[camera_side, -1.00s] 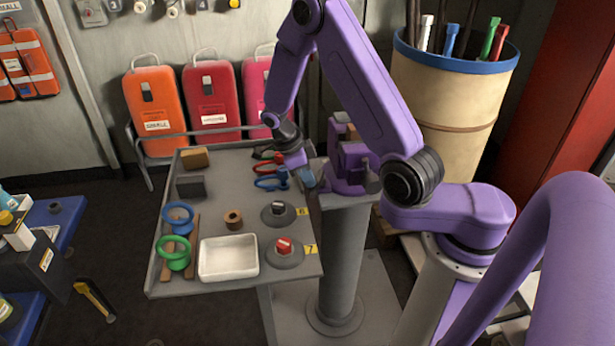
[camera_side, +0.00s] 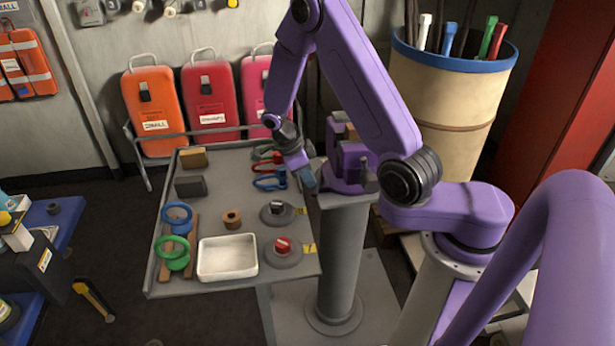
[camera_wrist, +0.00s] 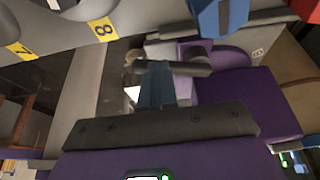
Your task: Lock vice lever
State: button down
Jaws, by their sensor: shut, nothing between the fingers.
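The purple vice (camera_side: 350,163) is fixed on top of a grey post to the right of the table. It also shows in the wrist view (camera_wrist: 238,80), right of my fingers. My gripper (camera_side: 308,182) points down just left of the vice, near the post top. In the wrist view my gripper (camera_wrist: 157,80) is shut and empty, its fingers close together. A short dark bar (camera_wrist: 185,68), probably the vice lever, lies across the fingertips. I cannot tell whether they touch. The lever is not clear in the side view.
The grey table (camera_side: 215,185) left of the vice holds blue-handled clips (camera_side: 270,181), a white tray (camera_side: 228,259), two round knobs and coloured rings. A tall bin (camera_side: 450,110) stands behind my arm. Orange and red cases line the wall.

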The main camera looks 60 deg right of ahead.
jog(key=shift+s+n, duration=0.3)
jog(key=shift+s, duration=0.1)
dwell(2.3)
jog(key=d+v, duration=0.1)
jog(key=v, duration=0.9)
jog(key=shift+w, duration=0.3)
jog(key=shift+a, duration=0.1)
